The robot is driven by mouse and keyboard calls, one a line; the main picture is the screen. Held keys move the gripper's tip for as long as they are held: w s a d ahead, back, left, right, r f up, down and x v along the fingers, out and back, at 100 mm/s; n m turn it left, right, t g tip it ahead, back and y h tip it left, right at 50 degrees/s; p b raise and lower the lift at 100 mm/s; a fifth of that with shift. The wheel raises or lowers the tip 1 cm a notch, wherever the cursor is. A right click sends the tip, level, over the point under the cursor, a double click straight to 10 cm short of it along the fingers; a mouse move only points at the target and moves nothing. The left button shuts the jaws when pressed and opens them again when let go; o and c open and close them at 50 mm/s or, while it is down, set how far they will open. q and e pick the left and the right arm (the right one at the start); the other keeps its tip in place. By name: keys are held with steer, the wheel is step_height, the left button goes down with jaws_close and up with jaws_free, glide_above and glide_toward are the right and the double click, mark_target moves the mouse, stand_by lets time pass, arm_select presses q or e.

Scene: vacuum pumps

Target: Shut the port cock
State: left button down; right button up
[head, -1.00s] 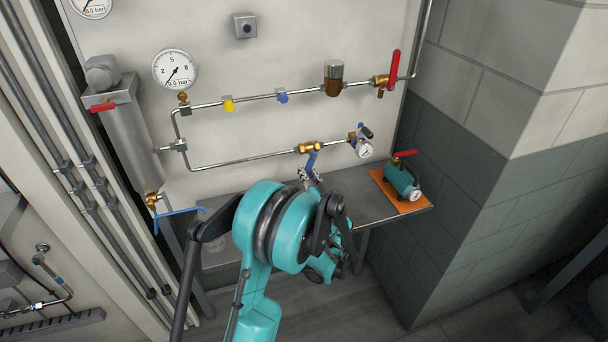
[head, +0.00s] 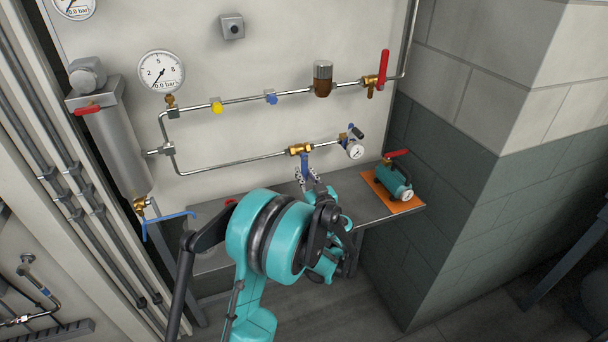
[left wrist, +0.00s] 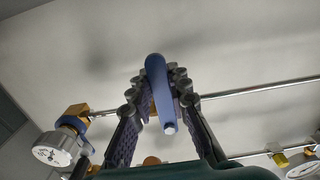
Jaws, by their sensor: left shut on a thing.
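A brass cock (head: 301,150) sits in the lower pipe of the wall panel. Its blue lever (head: 305,165) hangs down, roughly across the pipe. My left gripper (head: 308,177) is at the lever's lower end, seen small behind my teal arm. In the left wrist view, the blue lever (left wrist: 160,88) lies between the two jointed fingers of the gripper (left wrist: 158,92), which is shut on it. The cock's body is mostly hidden in that view. My right gripper is not in view.
A small gauge (head: 355,151) with a blue-handled fitting is right of the cock. A bench (head: 345,205) below carries a teal pump (head: 394,182) on an orange plate. Other valves include a red lever (head: 384,69) and a long blue lever (head: 168,217). A filter housing (head: 120,150) stands left.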

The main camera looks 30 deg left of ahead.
arm_select(q)
steer(key=c, duration=1.4)
jaws_free()
steer(key=shift+w, duration=0.1)
steer(key=v, duration=1.2)
